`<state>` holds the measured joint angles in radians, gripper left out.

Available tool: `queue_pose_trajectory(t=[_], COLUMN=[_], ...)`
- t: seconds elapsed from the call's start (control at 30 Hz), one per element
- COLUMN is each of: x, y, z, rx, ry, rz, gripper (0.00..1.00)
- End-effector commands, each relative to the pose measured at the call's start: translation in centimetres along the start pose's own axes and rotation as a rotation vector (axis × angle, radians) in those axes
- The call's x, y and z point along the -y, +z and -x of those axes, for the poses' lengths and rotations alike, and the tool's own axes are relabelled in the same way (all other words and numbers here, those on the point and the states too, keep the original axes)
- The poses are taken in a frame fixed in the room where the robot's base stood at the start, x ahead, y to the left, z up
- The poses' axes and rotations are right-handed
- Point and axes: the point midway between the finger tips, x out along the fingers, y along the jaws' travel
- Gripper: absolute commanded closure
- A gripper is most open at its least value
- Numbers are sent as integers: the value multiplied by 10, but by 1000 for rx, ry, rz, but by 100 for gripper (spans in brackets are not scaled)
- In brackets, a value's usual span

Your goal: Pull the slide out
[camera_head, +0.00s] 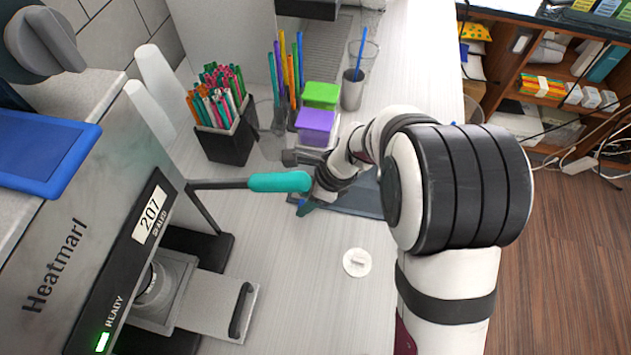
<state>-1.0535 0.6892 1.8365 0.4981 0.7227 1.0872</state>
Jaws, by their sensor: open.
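The slide (205,308) is a flat metal plate at the base of the sealer, at the lower left. Its black handle (241,309) stands at its outer right end. A round cup holder (160,285) sits at the slide's inner end, partly under the machine. The grey Heatmarl sealer (80,240) fills the left side. Its lever with a teal grip (280,182) sticks out to the right. My gripper (308,194) is open at the tip of this grip, above and right of the slide handle, and well apart from it. Whether it touches the grip is unclear.
A small white lid (357,262) lies on the counter, right of the slide. The counter between them is clear.

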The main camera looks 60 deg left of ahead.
Motion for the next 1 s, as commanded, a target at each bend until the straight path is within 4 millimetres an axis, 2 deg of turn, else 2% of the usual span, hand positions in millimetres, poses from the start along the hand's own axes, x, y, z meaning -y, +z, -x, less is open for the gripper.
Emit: queue_pose_trajectory(t=[0.2,0.47,0.73,1.0], x=[0,0,0,0], y=[0,0,0,0], z=[-17,-18,-18,-18], rx=[-1,0,0,0], ry=[-1,-1,-1,-1], rz=[0,0,0,0], gripper=[52,52,100,100])
